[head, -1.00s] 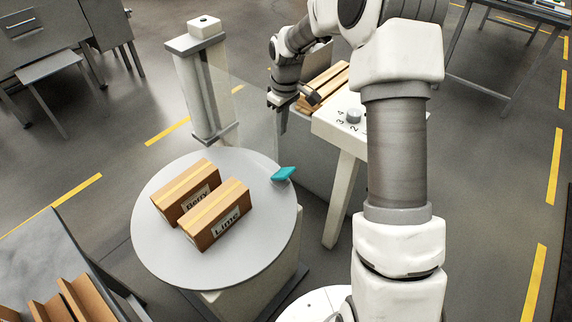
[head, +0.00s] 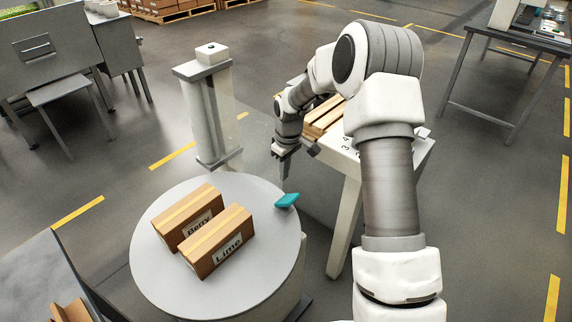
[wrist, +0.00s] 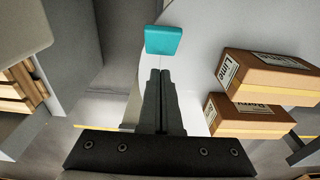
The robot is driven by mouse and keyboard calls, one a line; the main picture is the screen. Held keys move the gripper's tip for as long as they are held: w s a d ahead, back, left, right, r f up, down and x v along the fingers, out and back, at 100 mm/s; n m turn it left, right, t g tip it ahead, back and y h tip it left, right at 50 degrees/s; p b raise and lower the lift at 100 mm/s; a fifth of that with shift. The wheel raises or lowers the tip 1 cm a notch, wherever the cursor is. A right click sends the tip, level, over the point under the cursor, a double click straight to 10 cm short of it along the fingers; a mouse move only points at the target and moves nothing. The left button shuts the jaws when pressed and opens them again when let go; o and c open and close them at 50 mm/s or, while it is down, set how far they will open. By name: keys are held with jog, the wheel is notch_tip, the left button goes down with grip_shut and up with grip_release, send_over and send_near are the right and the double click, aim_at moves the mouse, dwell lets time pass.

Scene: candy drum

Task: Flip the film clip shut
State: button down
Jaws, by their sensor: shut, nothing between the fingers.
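The teal film clip (head: 287,200) sits at the right edge of the round grey turntable (head: 160,283). It looks tilted up, and I cannot tell its hinge. The clip also shows in the wrist view (wrist: 163,41), just beyond my fingertips. My gripper (head: 283,178) points down above and behind the clip in the head view, apart from it. In the wrist view my gripper (wrist: 160,72) has its two fingers together with nothing between them. A faint clear film seems to run from the clip toward the column.
Boxes labelled Berry (head: 187,215) and Lime (head: 217,240) stand on the turntable, left of the clip. A white column (head: 212,110) rises behind it.

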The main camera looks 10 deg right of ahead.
aim_at(289, 198)
jog(key=f, duration=0.1)
jog(key=s+f, duration=0.1)
jog(key=f, duration=0.1)
jog(key=d+f+b, duration=0.1)
jog(key=f, duration=0.1)
jog(key=shift+s+d+f, duration=0.1)
jog(key=shift+s, duration=0.1)
jog(key=shift+s+d+f, duration=0.15)
jog(key=shift+s+f, duration=0.1)
jog(key=shift+f, duration=0.05)
